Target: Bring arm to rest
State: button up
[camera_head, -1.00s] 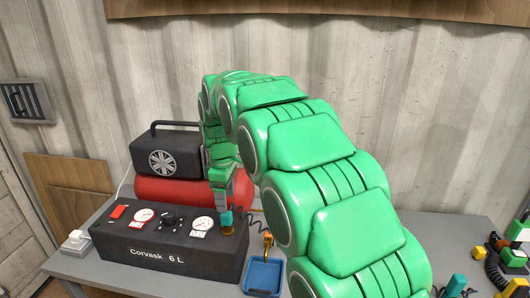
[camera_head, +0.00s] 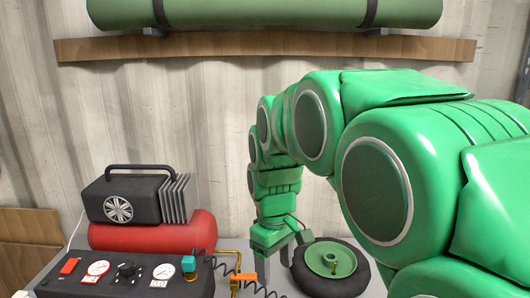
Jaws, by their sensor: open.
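My green arm reaches across the right half of the view and bends down to my gripper (camera_head: 286,252). My gripper points downward above the bench, between the compressor panel and a wheel. Its grey fingers are apart and I see nothing between them. Their lower ends are hard to make out against the bench.
A black tyre with a green hub (camera_head: 330,262) lies close to the right of my gripper. On the left are a black control panel (camera_head: 60,287) with a teal fitting (camera_head: 189,265), an orange-handled valve (camera_head: 243,277) and a red-tanked compressor (camera_head: 150,235). A wooden shelf (camera_head: 260,48) carries a green roll (camera_head: 260,12).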

jog(key=s+d+f+m, duration=0.1)
jog(key=s+d+m, duration=0.2)
jog(key=s, duration=0.5)
jog(key=s+d+f+m, duration=0.2)
jog(key=s+d, duration=0.3)
jog(key=s, duration=0.3)
jog(key=s+d+f+m+g, duration=0.1)
jog(key=s+d+m, duration=0.3)
jog(key=s, duration=0.4)
jog(key=shift+s+d+f, duration=0.15)
jog(key=shift+s+d, duration=0.25)
jog(key=shift+d, duration=0.05)
